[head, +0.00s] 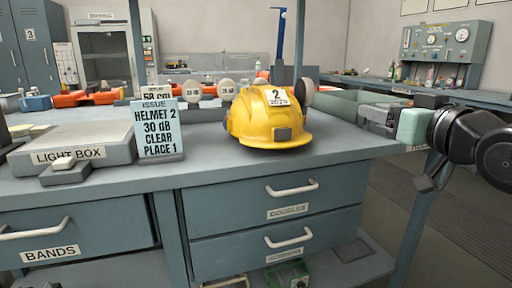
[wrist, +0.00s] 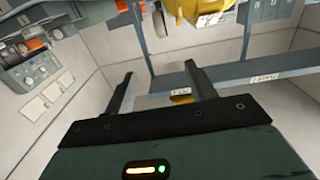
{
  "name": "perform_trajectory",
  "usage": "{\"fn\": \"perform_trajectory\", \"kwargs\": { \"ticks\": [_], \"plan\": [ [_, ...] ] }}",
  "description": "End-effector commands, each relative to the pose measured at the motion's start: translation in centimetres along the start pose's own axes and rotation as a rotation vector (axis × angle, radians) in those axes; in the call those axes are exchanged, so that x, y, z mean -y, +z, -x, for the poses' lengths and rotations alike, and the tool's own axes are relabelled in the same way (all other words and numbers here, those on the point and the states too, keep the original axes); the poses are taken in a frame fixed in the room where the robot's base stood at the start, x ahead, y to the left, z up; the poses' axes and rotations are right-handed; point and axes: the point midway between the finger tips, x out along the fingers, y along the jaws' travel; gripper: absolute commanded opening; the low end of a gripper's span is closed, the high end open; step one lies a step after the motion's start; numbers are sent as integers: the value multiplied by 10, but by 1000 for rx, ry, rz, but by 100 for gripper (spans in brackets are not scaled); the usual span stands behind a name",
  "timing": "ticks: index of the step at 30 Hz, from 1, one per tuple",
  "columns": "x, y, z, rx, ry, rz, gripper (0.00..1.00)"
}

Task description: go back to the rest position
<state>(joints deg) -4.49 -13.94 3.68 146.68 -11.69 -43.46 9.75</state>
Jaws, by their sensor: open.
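My gripper (wrist: 158,74) shows in the wrist view with its two fingers apart and nothing between them. In the head view my arm comes in from the right edge, over the right end of the bench and the aisle. The yellow helmet (head: 262,122), labelled 2, stands on the bench to the left of my gripper, apart from it. Part of the helmet also shows at the top of the wrist view (wrist: 207,9). An earmuff cup shows at its right side.
A sign (head: 159,128) reading HELMET 2, 30 dB, CLEAR, PLACE 1 stands left of the helmet. A light box (head: 75,152) is farther left. Drawers (head: 275,205) are under the bench (head: 215,165). A side counter and gauge panel (head: 443,48) stand at the back right. Floor shows at right.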

Motion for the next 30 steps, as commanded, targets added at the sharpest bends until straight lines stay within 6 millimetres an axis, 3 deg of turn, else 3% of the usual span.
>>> {"fn": "perform_trajectory", "kwargs": {
  "ticks": [2, 11, 20, 26, 30],
  "plan": [
    [0, 0, 0, 0, 0, 0, 56],
    [20, 35, -2, 155, -21, 1, 56],
    [54, 94, 10, 426, -65, 18, 56],
    [92, 154, 45, 735, -131, 60, 56],
    [123, 198, 95, 1020, -202, 121, 56]
  ]
}}
